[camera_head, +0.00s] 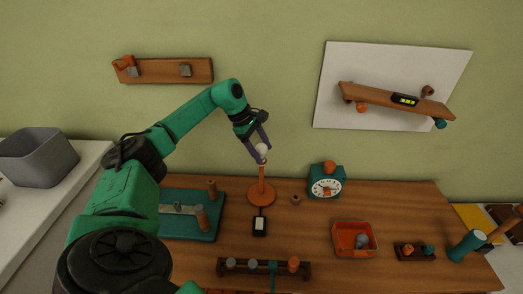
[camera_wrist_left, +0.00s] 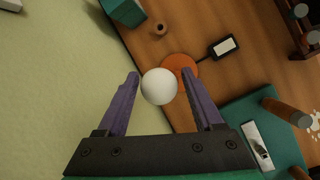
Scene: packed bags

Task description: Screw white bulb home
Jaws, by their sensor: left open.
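The white bulb (camera_head: 262,149) sits on top of the orange lamp stand (camera_head: 261,183), which stands upright on the wooden table. My left gripper (camera_head: 259,148) is at the bulb, with its purple fingers around it. In the left wrist view the white bulb (camera_wrist_left: 159,86) lies between the two fingertips of my left gripper (camera_wrist_left: 160,76), with a gap on the right side; whether the left finger touches it I cannot tell. The left gripper is open. The lamp's round orange base (camera_wrist_left: 181,68) shows behind the bulb. The bulb's threads are hidden. My right gripper is not visible.
A black device with a white face (camera_head: 260,225) lies in front of the lamp base. A teal clock (camera_head: 326,182) and an orange tray (camera_head: 341,249) stand to the right. A teal board with pegs (camera_head: 199,234) lies left. A peg rack (camera_head: 240,273) is in front.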

